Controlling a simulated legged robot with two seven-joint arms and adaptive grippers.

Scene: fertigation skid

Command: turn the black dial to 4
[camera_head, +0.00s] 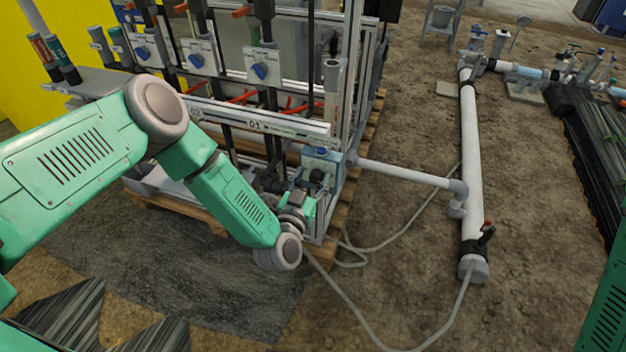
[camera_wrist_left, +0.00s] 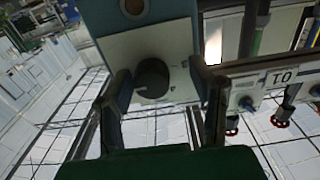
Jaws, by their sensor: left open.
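The black dial (camera_wrist_left: 152,78) sits on the pale front plate of a small box in the left wrist view. In the head view the dial (camera_head: 316,176) shows small on the grey-blue control box (camera_head: 322,160) at the skid's near right corner. My left gripper (camera_wrist_left: 160,74) is open, with one finger on each side of the dial. Clear gaps show between the fingers and the dial, so it is not gripped. Marks on the plate are too blurred to read. In the head view my left gripper (camera_head: 308,194) is just below the box. My right gripper is not in view.
A metal frame with several blue-knobbed valves (camera_head: 261,71) stands behind the box on a wooden pallet (camera_head: 365,130). A white pipe (camera_head: 410,174) leaves to the right and joins a larger pipe (camera_head: 473,150). A thin hose (camera_head: 375,338) lies on the bare soil.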

